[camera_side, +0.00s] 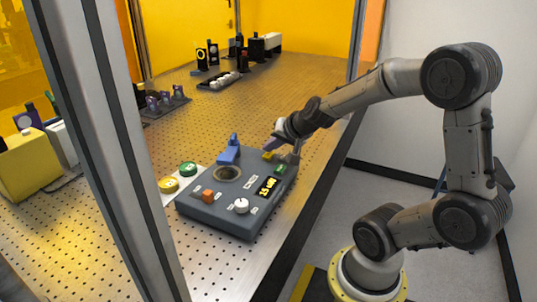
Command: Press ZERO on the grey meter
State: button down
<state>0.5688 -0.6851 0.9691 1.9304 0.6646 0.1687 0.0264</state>
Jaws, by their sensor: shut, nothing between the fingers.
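The grey meter (222,217) sits on the perforated metal table near its right edge. The labels are too small to read, so I cannot tell which button is ZERO. My gripper (271,147) is shut and empty at the meter's far right corner, close to the yellow button. I cannot tell whether it touches anything.
A blue upright part (229,153) stands by a round dark opening at the meter's back. Green (188,169) and yellow (168,185) round pieces lie left of it. Optical mounts stand further back. A grey frame post (115,150) crosses the foreground.

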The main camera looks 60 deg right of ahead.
aim_at(270, 156)
jog(key=shift+f, duration=0.5)
dwell(0.9)
jog(key=shift+r, duration=0.9)
jog(key=shift+r, duration=0.1)
jog(key=shift+r, duration=2.4)
